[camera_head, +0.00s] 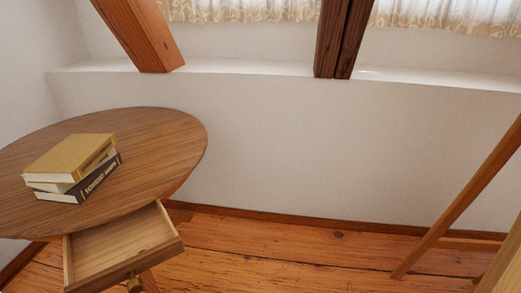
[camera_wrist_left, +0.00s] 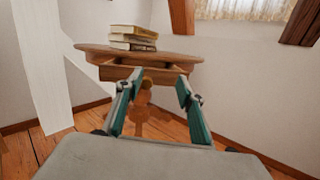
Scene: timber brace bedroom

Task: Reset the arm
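My left gripper (camera_wrist_left: 159,88) shows in the left wrist view with its two teal fingers spread apart and nothing between them. Behind it stands a round wooden table (camera_head: 165,135), whose open drawer (camera_head: 120,250) sticks out under the top and looks empty. The drawer also shows in the left wrist view (camera_wrist_left: 120,73), beyond the fingertips. I cannot tell the exact gap between fingers and drawer. Neither arm shows in the head view, and my right gripper is not in view.
A stack of books (camera_head: 70,165) lies on the table top. A slanted wooden leg (camera_head: 460,200) stands at the right. Timber beams (camera_head: 140,35) rise by the white wall (camera_head: 300,150). The plank floor (camera_head: 280,250) between table and slanted leg is clear.

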